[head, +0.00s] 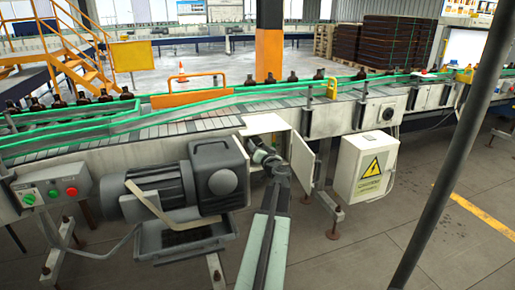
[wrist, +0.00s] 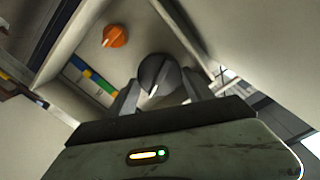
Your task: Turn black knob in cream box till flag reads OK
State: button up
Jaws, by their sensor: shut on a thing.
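The cream box (head: 265,124) is set under the conveyor in the head view, with its door (head: 301,160) standing open to the right. In the wrist view, the black knob (wrist: 155,72) with a white pointer line sits between the fingers of my gripper (wrist: 160,92). My gripper is shut on the knob; the pointer slants toward the lower left of the picture. In the head view my gripper (head: 264,156) reaches into the box opening and hides the knob. I cannot make out a flag or any OK reading.
An orange knob (wrist: 115,36) is up and left of the black one, above a strip with blue, green and yellow blocks (wrist: 91,78). A dark motor (head: 215,175) stands left of the box. A white cabinet with a yellow warning sign (head: 362,168) hangs to the right.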

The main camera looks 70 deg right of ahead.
jog(key=shift+m, duration=0.3)
jog(key=o, duration=1.1)
jog(key=shift+s, duration=0.1)
jog(key=v, duration=0.7)
jog(key=shift+s+a, duration=0.2)
jog(key=shift+a, duration=0.1)
